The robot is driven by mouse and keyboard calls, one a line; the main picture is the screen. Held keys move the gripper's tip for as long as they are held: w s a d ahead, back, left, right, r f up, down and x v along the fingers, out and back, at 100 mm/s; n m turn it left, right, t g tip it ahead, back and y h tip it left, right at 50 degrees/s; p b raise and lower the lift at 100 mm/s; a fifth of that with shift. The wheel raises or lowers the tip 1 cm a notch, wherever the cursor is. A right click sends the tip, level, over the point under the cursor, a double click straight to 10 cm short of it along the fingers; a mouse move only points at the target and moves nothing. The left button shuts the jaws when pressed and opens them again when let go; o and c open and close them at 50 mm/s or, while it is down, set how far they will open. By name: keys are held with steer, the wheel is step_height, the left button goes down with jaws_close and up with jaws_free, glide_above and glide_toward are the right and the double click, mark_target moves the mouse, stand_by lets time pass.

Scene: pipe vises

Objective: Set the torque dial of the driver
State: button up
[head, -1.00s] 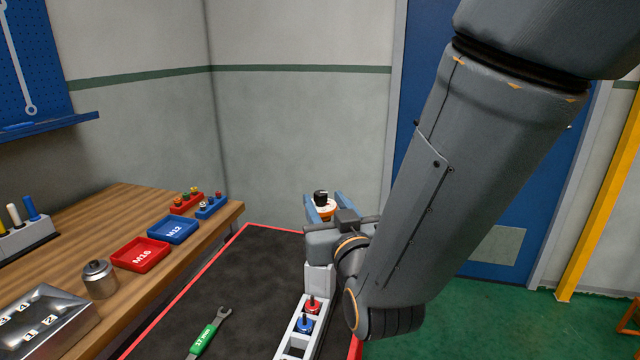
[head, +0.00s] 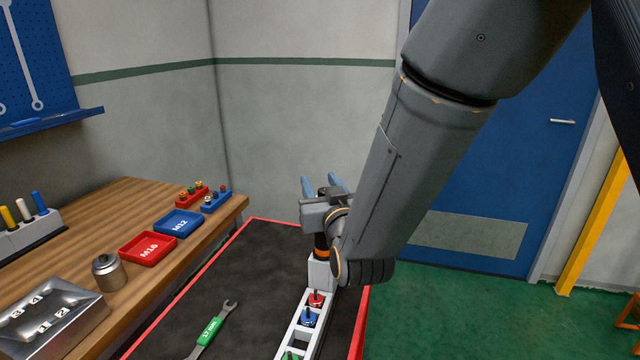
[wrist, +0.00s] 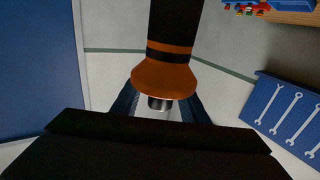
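The driver (head: 321,251) stands upright in a grey holder (head: 320,272). It is black with orange parts, and its black top shows between my finger tips. My gripper (head: 321,184) is at the height of this top, its two blue fingers spread to the left and right of it. Dial markings cannot be read, and my gripper hides part of the driver.
A grey rack with red (head: 316,299) and blue (head: 308,317) pieces runs towards me from the holder. A green-handled wrench (head: 211,328) lies on the black mat (head: 245,275). The wooden bench at left holds a red M16 tray (head: 147,249) and a blue M12 tray (head: 178,223).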

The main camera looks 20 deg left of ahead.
jaws_close()
